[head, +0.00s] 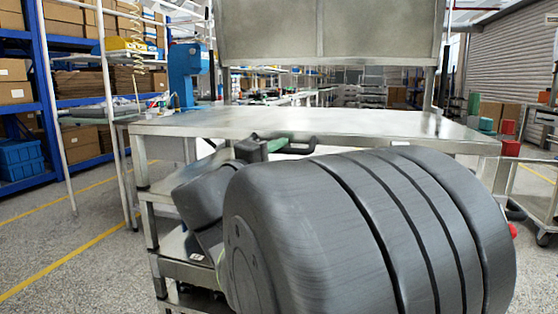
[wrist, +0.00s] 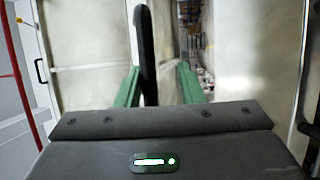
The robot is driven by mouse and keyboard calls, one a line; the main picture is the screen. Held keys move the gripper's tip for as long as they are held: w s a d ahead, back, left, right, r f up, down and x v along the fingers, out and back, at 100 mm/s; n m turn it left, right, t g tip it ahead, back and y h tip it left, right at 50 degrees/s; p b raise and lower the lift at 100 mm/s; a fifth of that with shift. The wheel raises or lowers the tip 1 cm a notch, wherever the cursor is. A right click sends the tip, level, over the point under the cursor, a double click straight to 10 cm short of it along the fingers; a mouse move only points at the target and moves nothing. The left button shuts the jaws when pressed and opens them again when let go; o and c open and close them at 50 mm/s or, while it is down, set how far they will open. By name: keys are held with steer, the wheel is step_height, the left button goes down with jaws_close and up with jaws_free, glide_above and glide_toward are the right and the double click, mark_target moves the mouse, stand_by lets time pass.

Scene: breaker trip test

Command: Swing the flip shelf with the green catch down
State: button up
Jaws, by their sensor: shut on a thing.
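My gripper (head: 278,145) is at the front edge of a steel bench (head: 340,122), mostly hidden behind my own grey arm. Its green fingers stand on either side of a dark handle-like bar (wrist: 147,50) in the wrist view, where my gripper (wrist: 158,78) is shut on it. In the head view the dark handle (head: 298,148) shows as a loop near the bench top. I cannot make out a green catch apart from my green fingers, nor tell for sure which panel is the flip shelf.
An upright metal panel (head: 320,30) stands above the back of the bench. Lower shelves (head: 180,262) show under its left side. A blue rack with boxes (head: 22,100) is at the left, a trolley (head: 540,195) at the right. The floor at the left is clear.

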steer(key=p+v, duration=0.3)
steer(key=v, duration=1)
steer(key=shift+s+a, duration=0.25)
stand_by(0.6)
steer(key=b+x, duration=0.2)
steer(key=x, duration=0.7)
steer(key=shift+d+f, duration=0.1)
stand_by(0.5)
